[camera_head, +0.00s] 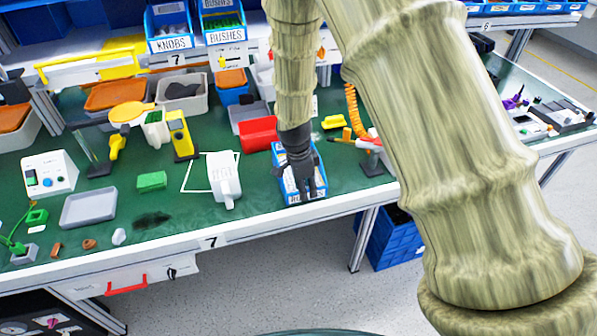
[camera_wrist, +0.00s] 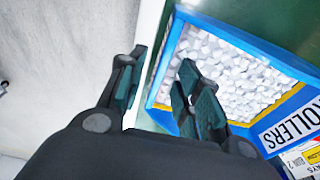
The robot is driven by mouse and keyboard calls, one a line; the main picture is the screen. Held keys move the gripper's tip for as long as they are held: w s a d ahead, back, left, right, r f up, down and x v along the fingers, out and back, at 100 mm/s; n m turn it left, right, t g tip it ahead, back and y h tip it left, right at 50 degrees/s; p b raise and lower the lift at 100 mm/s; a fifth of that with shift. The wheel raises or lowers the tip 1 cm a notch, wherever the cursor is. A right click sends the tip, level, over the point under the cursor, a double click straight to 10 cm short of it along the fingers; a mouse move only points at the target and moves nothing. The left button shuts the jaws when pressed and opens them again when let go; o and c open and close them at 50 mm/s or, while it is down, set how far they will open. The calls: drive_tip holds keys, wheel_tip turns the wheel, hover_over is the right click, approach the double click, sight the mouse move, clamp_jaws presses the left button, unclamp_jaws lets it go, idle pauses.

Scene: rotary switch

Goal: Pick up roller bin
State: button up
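The roller bin (camera_head: 320,180) is a small blue bin at the front edge of the green table in the head view. In the wrist view the bin (camera_wrist: 245,38) is full of small white rollers and has a label reading ROLLERS. My gripper (camera_head: 305,188) points down at the bin and hides part of it. I cannot tell whether either finger touches the bin.
A white machine part (camera_head: 224,180) stands left of the bin, and a red bin (camera_head: 259,134) is behind it. The table's front edge (camera_head: 215,242) is close to the bin.

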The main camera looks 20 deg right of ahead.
drive_tip(key=shift+d+f, duration=0.2)
drive_tip(key=shift+f, duration=1.15)
clamp_jaws()
